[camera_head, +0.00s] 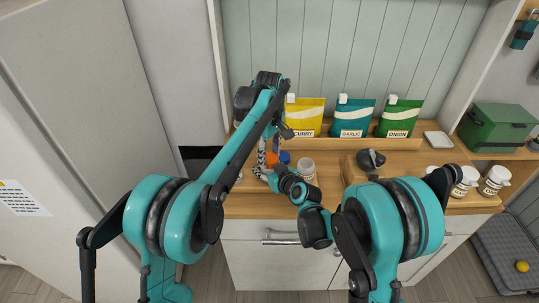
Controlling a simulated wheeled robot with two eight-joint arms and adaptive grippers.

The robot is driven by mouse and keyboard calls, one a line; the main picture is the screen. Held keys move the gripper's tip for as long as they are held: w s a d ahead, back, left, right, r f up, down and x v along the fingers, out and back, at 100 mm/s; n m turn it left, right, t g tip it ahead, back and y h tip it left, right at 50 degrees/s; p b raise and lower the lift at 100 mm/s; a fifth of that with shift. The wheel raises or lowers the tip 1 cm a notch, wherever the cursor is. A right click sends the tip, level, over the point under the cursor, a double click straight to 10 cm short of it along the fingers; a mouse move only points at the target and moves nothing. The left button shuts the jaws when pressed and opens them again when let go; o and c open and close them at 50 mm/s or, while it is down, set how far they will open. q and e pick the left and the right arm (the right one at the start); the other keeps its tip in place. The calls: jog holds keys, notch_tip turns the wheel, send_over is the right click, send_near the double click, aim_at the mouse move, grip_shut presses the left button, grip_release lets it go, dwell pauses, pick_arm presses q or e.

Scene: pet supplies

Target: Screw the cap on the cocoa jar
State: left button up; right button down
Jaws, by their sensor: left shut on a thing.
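A pale jar (306,169) stands upright on the wooden counter, its round top facing up. It looks like the cocoa jar, but its label is too small to read. My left gripper (271,146) points down just left of it, shut on a small orange thing (271,158). This may be the cap; the arms partly cover it. A small blue thing (285,157) is between the orange thing and the jar. My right gripper (264,172) reaches in low from the right, beside the orange thing. Its fingers are small and overlapped, so their opening is unclear.
Curry (305,117), garlic (352,118) and onion (399,118) pouches stand on a back ledge. A dark grey object (371,159) sits on a wooden block right of the jar. White-lidded jars (494,180) stand farther right. The counter's front edge is close.

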pick_arm(q)
jog(key=m, duration=0.9)
jog(key=shift+m, duration=0.4)
jog(key=m, duration=0.4)
jog(key=shift+m, duration=0.4)
jog(key=m, duration=0.5)
jog(key=shift+m, duration=0.4)
jog(key=o, duration=0.8)
jog(key=shift+o, duration=0.2)
jog(key=shift+d, duration=0.1)
